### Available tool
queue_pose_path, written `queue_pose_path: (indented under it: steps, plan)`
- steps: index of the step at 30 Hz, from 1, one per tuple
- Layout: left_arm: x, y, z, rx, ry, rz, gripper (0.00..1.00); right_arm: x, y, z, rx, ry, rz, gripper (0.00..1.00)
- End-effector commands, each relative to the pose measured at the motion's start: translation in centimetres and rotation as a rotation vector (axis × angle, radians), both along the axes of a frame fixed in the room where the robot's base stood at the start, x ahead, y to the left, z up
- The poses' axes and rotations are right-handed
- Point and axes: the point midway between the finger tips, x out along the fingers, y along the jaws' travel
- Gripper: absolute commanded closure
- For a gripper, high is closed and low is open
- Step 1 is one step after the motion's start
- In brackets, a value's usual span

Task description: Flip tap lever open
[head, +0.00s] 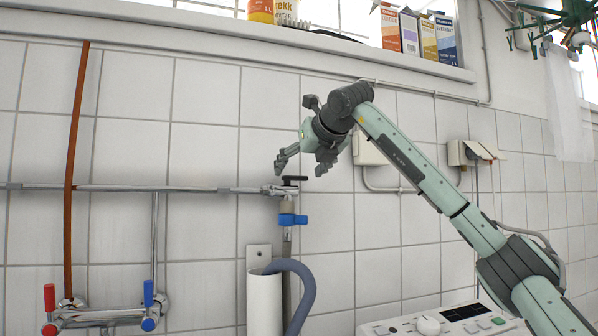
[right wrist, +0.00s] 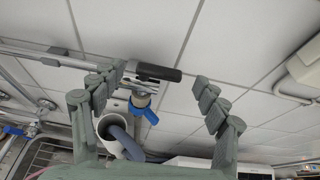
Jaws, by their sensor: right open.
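The tap (head: 280,190) sits at the end of the horizontal wall pipe. A short black lever (head: 294,179) lies on top of it, pointing sideways. In the right wrist view the black lever (right wrist: 160,73) shows between the fingers. My right gripper (head: 302,166) is open and empty, just above the lever, with its fingers pointing down. In the right wrist view its fingers (right wrist: 160,80) are spread wide, and I see no contact with the lever. A blue fitting (head: 289,219) sits below the tap. My left gripper is not in view.
A white standpipe (head: 264,298) with a grey hose (head: 302,275) stands below the tap. A mixer with red and blue handles (head: 105,315) is at lower left. A socket box (head: 368,150) is behind my right arm. A machine panel (head: 440,318) is at lower right; boxes stand on the ledge above.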

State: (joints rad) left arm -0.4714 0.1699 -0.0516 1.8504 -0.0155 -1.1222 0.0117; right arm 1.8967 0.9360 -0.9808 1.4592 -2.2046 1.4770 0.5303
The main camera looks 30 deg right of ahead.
Motion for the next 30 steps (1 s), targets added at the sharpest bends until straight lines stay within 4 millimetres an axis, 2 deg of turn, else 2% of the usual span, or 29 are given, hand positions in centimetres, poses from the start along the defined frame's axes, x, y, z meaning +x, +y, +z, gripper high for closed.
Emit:
queue_pose_path:
  steps: [9,15,21,30]
  plan:
    - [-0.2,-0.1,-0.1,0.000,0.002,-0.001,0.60,-6.0,1.3,2.7,-0.001,-0.004,0.001,0.26]
    - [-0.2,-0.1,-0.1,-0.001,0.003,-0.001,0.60,-8.8,2.0,3.8,-0.001,-0.002,0.001,0.26]
    - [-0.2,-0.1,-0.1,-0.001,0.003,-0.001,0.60,-9.7,2.2,4.1,0.000,-0.001,0.000,0.26]
    - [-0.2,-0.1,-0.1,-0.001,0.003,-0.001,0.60,-9.7,2.2,4.1,-0.001,-0.001,0.000,0.26]
